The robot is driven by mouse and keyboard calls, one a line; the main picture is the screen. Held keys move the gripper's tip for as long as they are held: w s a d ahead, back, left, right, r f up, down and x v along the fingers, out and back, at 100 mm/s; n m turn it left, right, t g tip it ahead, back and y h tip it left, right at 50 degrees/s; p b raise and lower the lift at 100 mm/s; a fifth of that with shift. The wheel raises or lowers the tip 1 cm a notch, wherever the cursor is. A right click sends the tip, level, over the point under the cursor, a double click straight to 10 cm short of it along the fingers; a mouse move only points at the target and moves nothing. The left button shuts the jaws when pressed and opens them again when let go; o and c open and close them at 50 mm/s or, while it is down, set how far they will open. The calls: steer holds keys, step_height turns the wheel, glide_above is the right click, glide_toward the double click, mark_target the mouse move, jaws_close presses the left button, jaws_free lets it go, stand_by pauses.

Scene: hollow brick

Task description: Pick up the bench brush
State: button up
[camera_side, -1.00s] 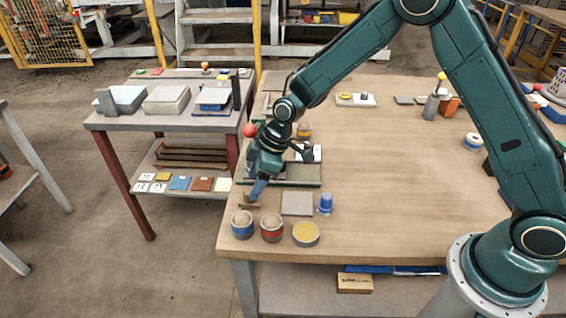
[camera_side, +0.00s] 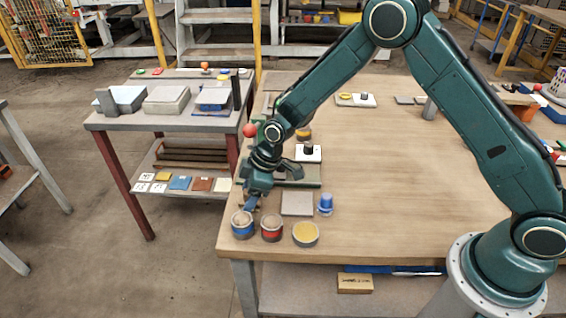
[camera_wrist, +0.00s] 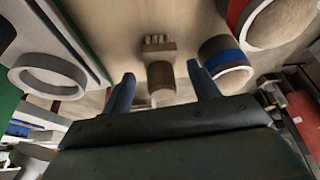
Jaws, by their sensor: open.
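The bench brush (camera_wrist: 160,78) shows in the wrist view as a brown wooden piece with a stubby handle and pale bristle tufts at its far end. Its handle lies between the two blue fingers of my gripper (camera_wrist: 162,88), with a gap on either side. The fingers are open and hold nothing. In the side view my gripper (camera_side: 251,201) points down low over the table's left front part, just behind the blue-banded can. The brush is mostly hidden behind the gripper there.
A blue-banded can (camera_side: 242,226), a red-banded can (camera_side: 271,230) and a yellow-topped tin (camera_side: 306,235) line the front edge. A grey plate (camera_side: 297,203) and a blue cup (camera_side: 325,204) stand to the right. The table's middle (camera_side: 400,170) is clear.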

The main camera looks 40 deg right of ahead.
steer(key=c, duration=1.2)
steer(key=shift+r, duration=0.7)
steer(key=s+d, duration=0.1)
steer(key=d, duration=0.1)
steer(key=s+d, duration=0.3)
steer(key=d, duration=0.1)
steer(key=shift+s+d+f, duration=0.1)
steer(key=shift+s+d, duration=0.15)
step_height(320, 180, up, 14)
steer(key=shift+s+f, duration=0.1)
